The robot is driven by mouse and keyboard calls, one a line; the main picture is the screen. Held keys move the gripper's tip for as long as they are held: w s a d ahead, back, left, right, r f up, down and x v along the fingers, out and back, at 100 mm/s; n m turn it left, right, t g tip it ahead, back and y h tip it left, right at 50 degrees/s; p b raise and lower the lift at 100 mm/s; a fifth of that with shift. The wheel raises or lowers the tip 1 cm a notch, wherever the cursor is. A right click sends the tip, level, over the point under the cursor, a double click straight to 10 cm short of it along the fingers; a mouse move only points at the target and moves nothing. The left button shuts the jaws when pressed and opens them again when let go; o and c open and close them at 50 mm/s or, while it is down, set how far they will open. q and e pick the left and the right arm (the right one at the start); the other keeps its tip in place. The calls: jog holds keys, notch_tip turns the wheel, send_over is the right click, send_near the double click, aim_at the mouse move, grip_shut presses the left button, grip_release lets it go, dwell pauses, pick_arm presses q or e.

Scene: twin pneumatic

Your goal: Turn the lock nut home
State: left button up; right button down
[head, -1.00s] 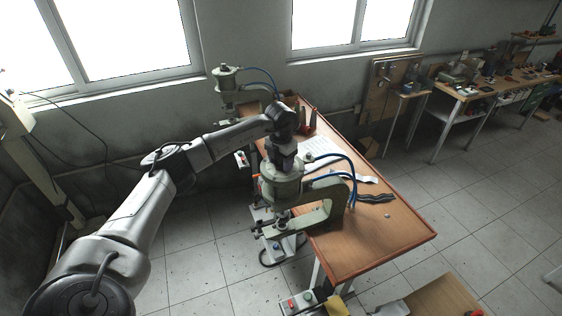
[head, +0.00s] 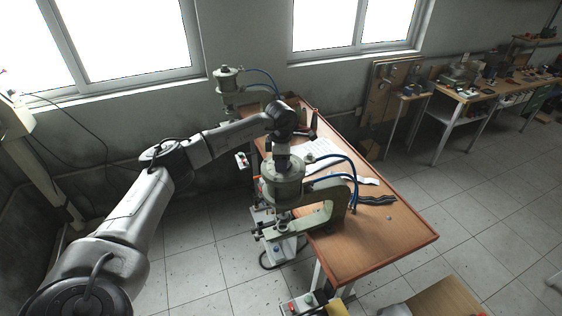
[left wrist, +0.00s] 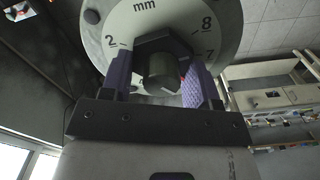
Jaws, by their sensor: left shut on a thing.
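The lock nut is a dark hexagonal nut (left wrist: 160,44) in the left wrist view, around a dark round stem (left wrist: 161,70) in front of a pale round dial (left wrist: 115,28) marked "mm". My left gripper (left wrist: 160,78) has its purple-padded fingers on either side of the nut and is shut on it. In the head view my left gripper (head: 282,155) is above the top of the near green press cylinder (head: 283,184); the nut is too small or hidden there. My right gripper is not in view.
The near press has a green C-frame (head: 335,205) and blue hoses (head: 347,165) at its right. A second press (head: 228,80) stands behind, by the windows. The wooden table (head: 375,235) holds papers, black pliers (head: 376,200) and small items; its front right is mostly clear.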

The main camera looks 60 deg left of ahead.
pick_arm(q)
jog(key=shift+m, duration=0.8)
jog(key=o, duration=0.9)
jog(key=shift+r, duration=0.15)
jog(key=shift+r+b, duration=1.3)
jog(key=shift+r, duration=5.5)
